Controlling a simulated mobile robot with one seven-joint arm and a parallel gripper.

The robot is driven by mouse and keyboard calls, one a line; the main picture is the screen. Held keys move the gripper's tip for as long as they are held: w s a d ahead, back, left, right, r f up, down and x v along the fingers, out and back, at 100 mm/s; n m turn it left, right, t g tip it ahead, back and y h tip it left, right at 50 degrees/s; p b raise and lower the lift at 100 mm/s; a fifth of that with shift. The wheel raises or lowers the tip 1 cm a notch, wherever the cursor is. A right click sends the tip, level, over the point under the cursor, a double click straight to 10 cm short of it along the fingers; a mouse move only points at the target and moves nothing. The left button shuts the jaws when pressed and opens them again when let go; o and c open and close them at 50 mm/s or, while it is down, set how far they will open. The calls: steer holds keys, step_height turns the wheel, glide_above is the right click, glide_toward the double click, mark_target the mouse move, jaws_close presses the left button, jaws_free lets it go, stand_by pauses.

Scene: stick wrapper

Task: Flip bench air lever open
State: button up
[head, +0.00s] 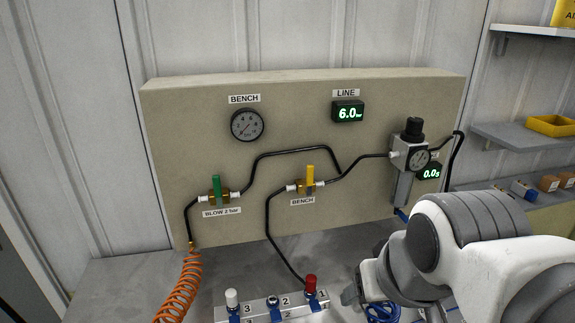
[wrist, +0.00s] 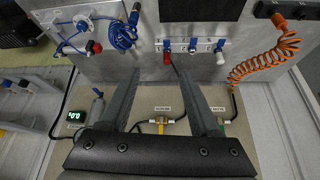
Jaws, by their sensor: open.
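The bench air lever is a yellow handle (head: 310,178) on a brass valve above the BENCH label (head: 303,201) in the head view. It stands upright, across the roughly level line of the valve and its black hose. The yellow lever (wrist: 161,125) also shows small in the wrist view, low between my fingers and beyond them. My gripper (wrist: 151,68) is open and empty, its two dark fingers well apart. In the head view my arm comes in from the lower right; the gripper is only partly visible there, to the right of and below the lever, apart from it.
A green lever (head: 216,188) marked BLOW 2 bar stands left of the bench valve. A regulator (head: 408,160) is on the right of the panel. A manifold (head: 272,308) with white and red fittings lies below. An orange coiled hose (head: 178,290) hangs at left.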

steer(key=shift+w+r, duration=0.4)
steer(key=c, duration=0.5)
steer(key=shift+y, duration=0.3)
steer(key=w+r, duration=0.3)
steer(key=w, duration=0.1)
steer(key=shift+w+r+p, duration=0.35)
steer(key=shift+r, duration=0.05)
jaws_close()
steer(key=w+d+r+n+g+y+p, duration=0.1)
steer(key=w+d+r+y, duration=0.1)
steer(key=w, duration=1.1)
steer(key=w+d+r+n+y+p, duration=0.2)
steer(key=w+d, duration=0.5)
steer(key=w, duration=0.7)
steer(key=shift+w+d+g+y+p, duration=0.15)
steer(key=shift+d+g+y+p, duration=0.2)
steer(key=shift+y, duration=0.55)
steer(key=shift+r, duration=0.1)
